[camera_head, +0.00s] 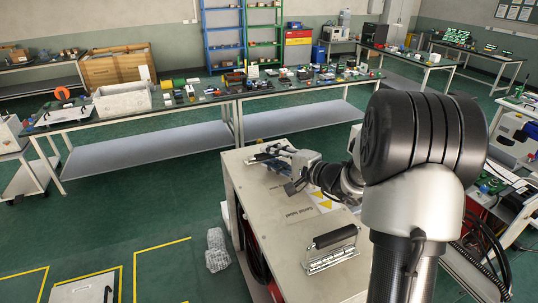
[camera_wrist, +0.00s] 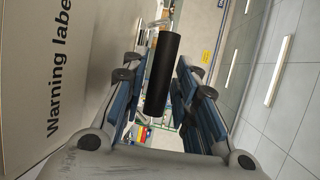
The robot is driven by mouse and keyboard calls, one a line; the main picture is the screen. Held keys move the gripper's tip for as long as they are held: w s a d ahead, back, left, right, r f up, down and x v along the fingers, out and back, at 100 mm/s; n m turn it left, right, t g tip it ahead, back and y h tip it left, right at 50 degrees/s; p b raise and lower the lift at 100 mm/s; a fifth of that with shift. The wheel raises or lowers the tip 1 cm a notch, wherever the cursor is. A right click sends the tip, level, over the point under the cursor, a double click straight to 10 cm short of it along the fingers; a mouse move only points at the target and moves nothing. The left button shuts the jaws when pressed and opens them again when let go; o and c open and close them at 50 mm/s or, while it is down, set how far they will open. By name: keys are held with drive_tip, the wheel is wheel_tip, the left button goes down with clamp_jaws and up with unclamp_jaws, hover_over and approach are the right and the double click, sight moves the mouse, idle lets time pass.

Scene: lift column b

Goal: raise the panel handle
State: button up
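In the wrist view, a black cylindrical handle grip (camera_wrist: 163,73) stands between the two blue-grey fingers of my gripper (camera_wrist: 164,75). The fingers are apart, one on each side of it; I cannot tell whether they touch it. In the head view, my gripper (camera_head: 274,168) is over the far part of the pale cabinet top (camera_head: 270,205), largely seen from behind. A second black-gripped handle (camera_head: 335,237) on a metal plate lies on the near part of that top, apart from my gripper.
In the wrist view, a pale panel (camera_wrist: 50,110) marked "Warning label" runs close along the left. A long workbench (camera_head: 215,96) with many small parts stands behind. A grey lump (camera_head: 217,250) lies on the green floor left of the cabinet.

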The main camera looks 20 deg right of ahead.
drive_tip(key=shift+x, duration=0.95)
clamp_jaws()
